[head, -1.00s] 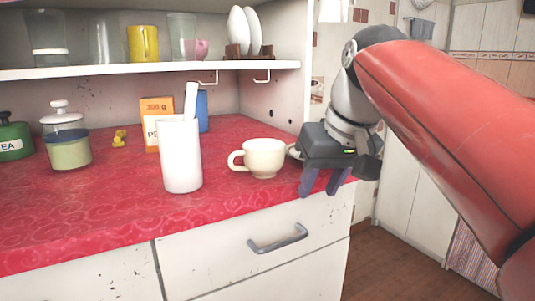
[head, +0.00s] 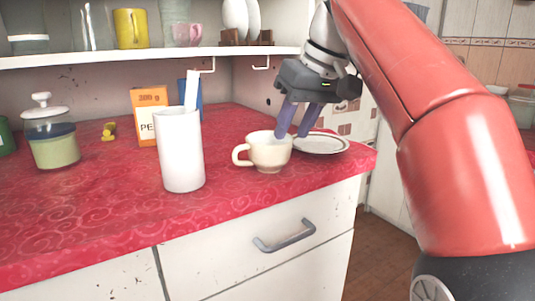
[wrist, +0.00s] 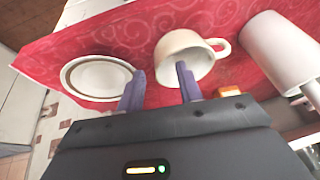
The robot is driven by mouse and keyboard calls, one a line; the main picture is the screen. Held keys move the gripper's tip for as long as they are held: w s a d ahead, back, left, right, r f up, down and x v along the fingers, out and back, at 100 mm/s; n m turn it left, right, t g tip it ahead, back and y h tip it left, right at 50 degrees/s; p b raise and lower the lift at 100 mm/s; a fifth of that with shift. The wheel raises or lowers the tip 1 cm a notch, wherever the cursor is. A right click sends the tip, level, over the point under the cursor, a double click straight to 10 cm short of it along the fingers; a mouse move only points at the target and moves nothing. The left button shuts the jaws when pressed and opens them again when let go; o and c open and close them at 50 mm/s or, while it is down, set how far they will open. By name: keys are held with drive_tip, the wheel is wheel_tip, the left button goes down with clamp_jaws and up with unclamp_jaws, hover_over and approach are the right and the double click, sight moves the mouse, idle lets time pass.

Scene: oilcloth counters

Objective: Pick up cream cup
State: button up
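The cream cup (head: 268,156) stands upright on the red counter, its handle pointing left, right of a white cylinder. My gripper (head: 291,135) is open and empty above the cup's right side, pointing down. In the wrist view the cup (wrist: 203,62) shows its opening. There, one finger of my gripper (wrist: 160,70) overlaps the cup's opening and the other is outside it, on the plate side. I cannot tell whether either finger touches the cup.
A white plate (head: 321,144) lies close right of the cup near the counter's end. The tall white cylinder (head: 180,152) stands left. An orange box (head: 149,115) and a glass jar (head: 51,140) are farther left. A shelf (head: 150,57) hangs above the back.

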sight(287, 145)
drive_tip(key=b+x, duration=0.1)
drive_tip(key=x, duration=0.3)
drive_tip(key=shift+w+f, duration=0.1)
drive_tip(key=shift+f, duration=0.35)
clamp_jaws()
